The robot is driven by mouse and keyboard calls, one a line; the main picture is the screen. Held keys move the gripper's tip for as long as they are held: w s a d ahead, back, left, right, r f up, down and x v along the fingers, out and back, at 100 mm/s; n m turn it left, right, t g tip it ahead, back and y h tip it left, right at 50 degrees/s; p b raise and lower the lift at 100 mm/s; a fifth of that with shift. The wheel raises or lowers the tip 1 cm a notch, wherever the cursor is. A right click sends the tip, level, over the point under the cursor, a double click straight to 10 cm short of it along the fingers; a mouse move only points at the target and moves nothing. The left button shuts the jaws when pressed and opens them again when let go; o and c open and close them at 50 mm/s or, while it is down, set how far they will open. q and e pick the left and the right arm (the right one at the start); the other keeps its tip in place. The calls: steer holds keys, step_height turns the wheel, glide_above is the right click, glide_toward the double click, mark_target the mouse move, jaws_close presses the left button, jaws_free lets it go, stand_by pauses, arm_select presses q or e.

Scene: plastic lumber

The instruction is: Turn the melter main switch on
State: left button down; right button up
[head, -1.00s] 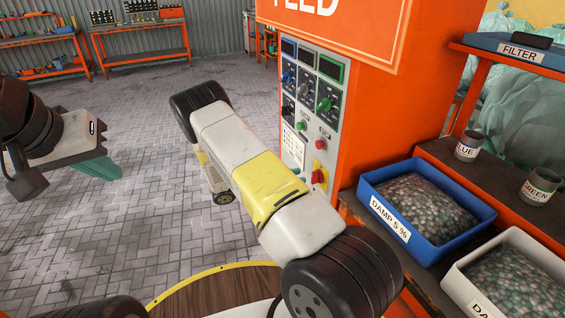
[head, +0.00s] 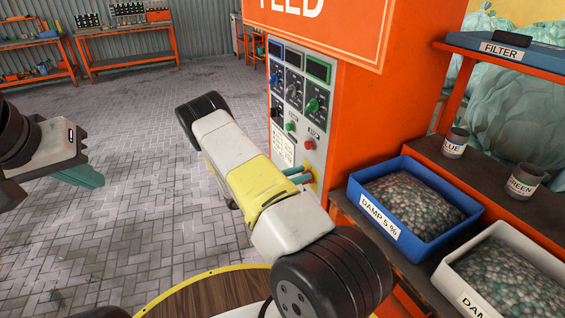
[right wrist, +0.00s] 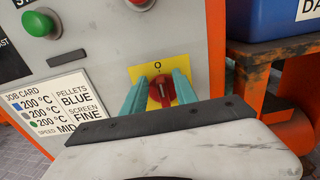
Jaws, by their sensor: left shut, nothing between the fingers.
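The main switch, a red rotary knob (right wrist: 164,90) on a yellow plate (right wrist: 145,70), sits low on the grey control panel in the right wrist view. An "O" mark is above it, and the knob's grip bar stands roughly upright below that mark. My right gripper (right wrist: 160,88) is open, with one teal finger on each side of the knob; I cannot tell if they touch it. In the head view my right gripper (head: 302,174) reaches the panel's lower part and mostly hides the switch. My left gripper (head: 88,177) is shut and empty, over the floor at far left.
Above the switch are a green button (right wrist: 38,23), a red button (head: 309,145) and several dials. A job card (head: 283,152) is beside it. A blue tray of pellets (head: 390,230) stands on a bench close to the right. Open floor lies left.

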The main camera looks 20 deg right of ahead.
mark_target(312, 181)
steer(key=shift+c, duration=0.2)
jaws_close()
steer(key=f+m, duration=0.1)
steer(key=m, duration=0.5)
steer(key=s+m, duration=0.1)
steer(key=m, duration=0.5)
steer(key=s+f+m, duration=0.1)
steer(key=m, duration=0.5)
steer(key=shift+s+d+f, duration=0.1)
steer(key=shift+s+f, duration=0.15)
steer(key=shift+f, duration=0.05)
stand_by(0.5)
